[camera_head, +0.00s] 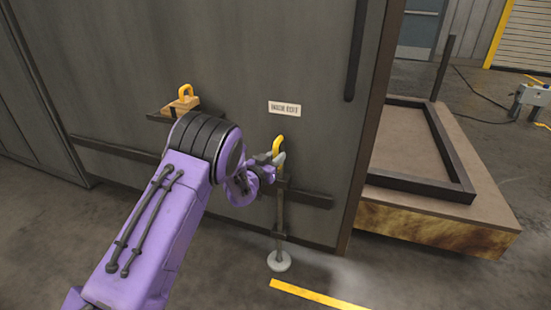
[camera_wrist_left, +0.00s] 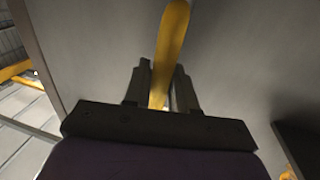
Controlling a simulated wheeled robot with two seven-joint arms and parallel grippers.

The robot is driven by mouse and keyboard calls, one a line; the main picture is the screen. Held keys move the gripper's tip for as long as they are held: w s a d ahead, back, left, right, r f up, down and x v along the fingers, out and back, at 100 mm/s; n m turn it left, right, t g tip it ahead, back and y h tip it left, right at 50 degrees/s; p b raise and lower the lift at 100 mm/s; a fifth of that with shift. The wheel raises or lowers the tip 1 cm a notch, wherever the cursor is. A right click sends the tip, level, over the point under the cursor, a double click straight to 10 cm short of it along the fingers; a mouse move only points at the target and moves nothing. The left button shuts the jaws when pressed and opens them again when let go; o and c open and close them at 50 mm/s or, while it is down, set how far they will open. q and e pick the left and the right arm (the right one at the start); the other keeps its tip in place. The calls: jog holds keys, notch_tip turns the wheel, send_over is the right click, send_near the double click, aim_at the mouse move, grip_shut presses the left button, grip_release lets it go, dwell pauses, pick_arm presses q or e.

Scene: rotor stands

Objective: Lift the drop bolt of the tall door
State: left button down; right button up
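The tall dark grey door (camera_head: 225,60) fills the middle of the head view. Its drop bolt (camera_head: 280,215) is a thin upright rod low on the door, with a yellow handle (camera_head: 279,143) on top. The rod reaches down to a pale round floor plate (camera_head: 279,261). My left gripper (camera_head: 279,160) is at the handle. In the left wrist view the yellow handle (camera_wrist_left: 170,40) stands between the two dark fingers (camera_wrist_left: 160,88), which close in on both sides of it. My right gripper is in neither view.
A low platform with a dark frame (camera_head: 470,205) stands right of the door. A yellow line (camera_head: 318,295) marks the floor in front.

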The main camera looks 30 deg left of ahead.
aim_at(275, 144)
pick_arm(q)
notch_tip(275, 144, up, 7)
jog(key=p, duration=0.6)
jog(key=shift+f, duration=0.1)
jog(key=c, duration=1.1)
grip_release()
jog(key=shift+f, duration=0.1)
jog(key=shift+o, duration=0.2)
jog(key=shift+s, duration=0.1)
jog(key=s, duration=1)
jog(key=shift+s+d, duration=0.2)
